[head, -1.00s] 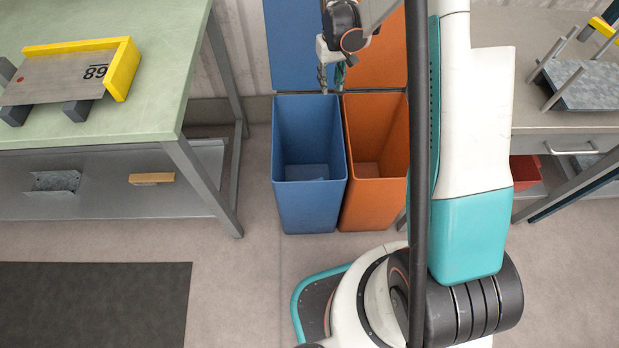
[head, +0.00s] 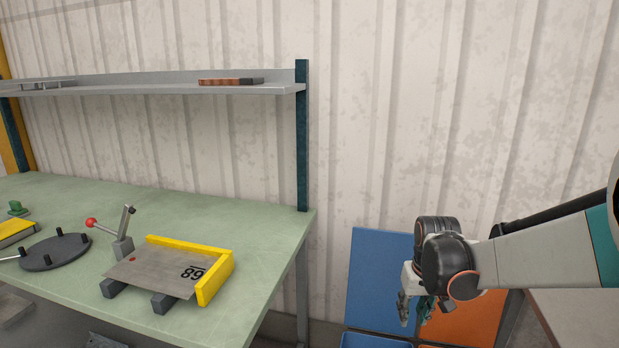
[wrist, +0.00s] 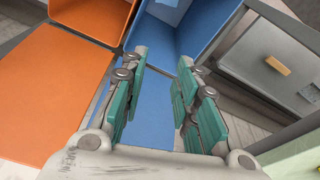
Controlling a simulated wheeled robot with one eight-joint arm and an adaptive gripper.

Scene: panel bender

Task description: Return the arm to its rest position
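My gripper (head: 415,312) hangs fingers-down at the right of the head view, in front of the raised blue and orange lids. In the wrist view its two green-padded fingers (wrist: 160,68) stand apart with nothing between them. The open blue bin (wrist: 205,20) lies beyond the fingertips, and the orange bin (wrist: 95,18) is to its left. My arm reaches in from the right edge of the head view.
A green workbench (head: 80,200) at left carries a metal plate (head: 160,272) against a yellow stop (head: 215,275), a red-knobbed lever (head: 122,245) and a dark disc (head: 55,252). A shelf (head: 150,88) is above. A grey worktop (head: 580,318) is at lower right.

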